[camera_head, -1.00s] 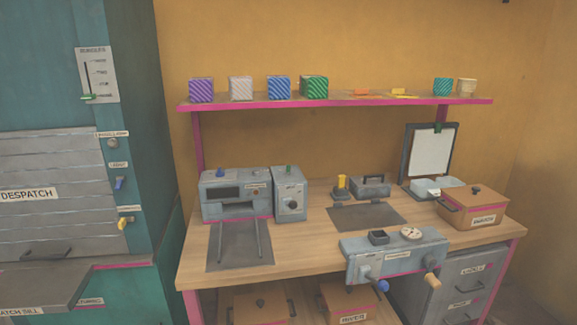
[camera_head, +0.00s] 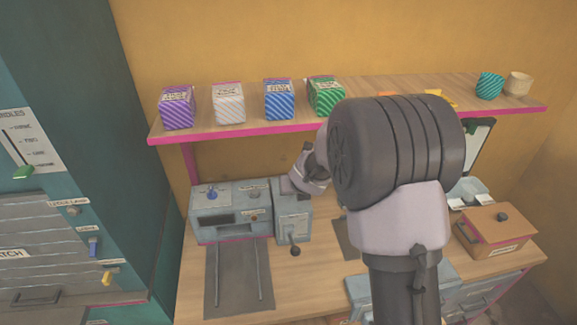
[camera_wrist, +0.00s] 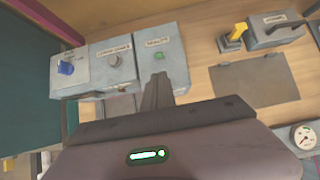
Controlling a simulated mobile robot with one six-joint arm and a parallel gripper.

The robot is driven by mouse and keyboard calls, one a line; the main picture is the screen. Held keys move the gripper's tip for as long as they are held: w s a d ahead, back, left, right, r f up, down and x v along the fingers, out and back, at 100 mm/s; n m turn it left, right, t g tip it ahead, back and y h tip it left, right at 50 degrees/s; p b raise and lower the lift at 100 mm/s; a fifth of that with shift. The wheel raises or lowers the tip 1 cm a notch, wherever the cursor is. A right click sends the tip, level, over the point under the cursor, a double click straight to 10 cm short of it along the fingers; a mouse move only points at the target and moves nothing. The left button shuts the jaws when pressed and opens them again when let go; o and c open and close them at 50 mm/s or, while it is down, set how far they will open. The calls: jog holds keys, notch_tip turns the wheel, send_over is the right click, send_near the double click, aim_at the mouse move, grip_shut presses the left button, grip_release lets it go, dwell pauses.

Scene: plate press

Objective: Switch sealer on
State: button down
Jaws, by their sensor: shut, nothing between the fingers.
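The blue-grey machine (camera_head: 230,212) with a blue knob (camera_head: 212,194) on top stands at the left of the bench. A narrower blue-grey box (camera_head: 292,222) adjoins its right side, with a dark ball-ended lever (camera_head: 295,250) on its front. In the wrist view, the narrow box's top (camera_wrist: 172,62) carries a label too blurred to read surely and a small green control (camera_wrist: 159,56). My gripper (camera_wrist: 157,78) is shut and empty, its tips over this box, close to the green control; contact cannot be told. In the head view my arm hides that control.
A shelf (camera_head: 400,110) with striped boxes and cups runs above the bench. A dark plate (camera_wrist: 255,85), a yellow-handled item (camera_wrist: 235,36) and a grey handled box (camera_wrist: 277,30) lie right of the narrow box. An orange lidded box (camera_head: 497,232) stands at the right.

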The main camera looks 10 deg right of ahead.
jog(key=b+x, duration=0.1)
jog(key=x, duration=0.8)
jog(key=shift+f, duration=0.35)
jog(key=shift+s, duration=0.1)
jog(key=shift+a+b, duration=0.2)
jog(key=shift+b, duration=0.15)
